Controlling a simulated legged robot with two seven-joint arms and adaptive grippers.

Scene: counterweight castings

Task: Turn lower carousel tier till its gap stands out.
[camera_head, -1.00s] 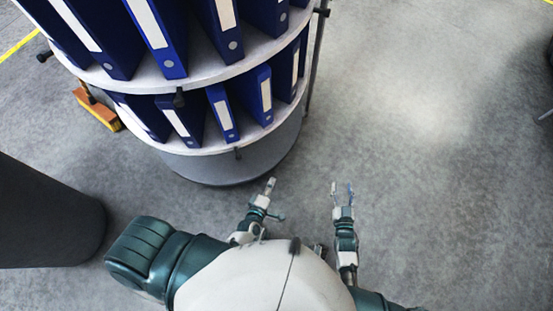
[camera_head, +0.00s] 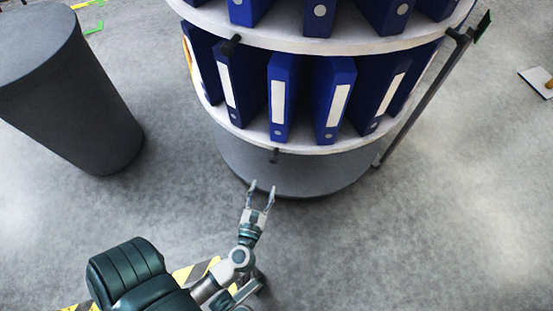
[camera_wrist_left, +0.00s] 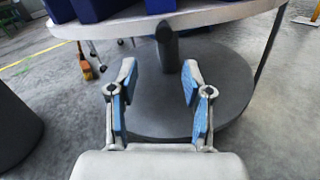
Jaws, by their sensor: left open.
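The lower carousel tier (camera_head: 304,147) is a white round shelf with blue binders (camera_head: 282,97) standing on it, their pale labels facing out. A small dark knob (camera_head: 275,156) hangs at its front rim. My left gripper (camera_head: 262,187) is open and empty, just below and in front of that rim. In the left wrist view, the open fingers (camera_wrist_left: 160,72) point toward the dark knob (camera_wrist_left: 166,45), which appears between them and apart from them. The tier's back is hidden. No wide gap is clear on the visible side. My right gripper is out of view.
The upper tier (camera_head: 335,44) with its own dark knob (camera_head: 230,45) is above. A grey upright post (camera_head: 425,95) stands at the carousel's right. A dark round column (camera_head: 75,95) stands at the left. The floor at the right is mostly clear.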

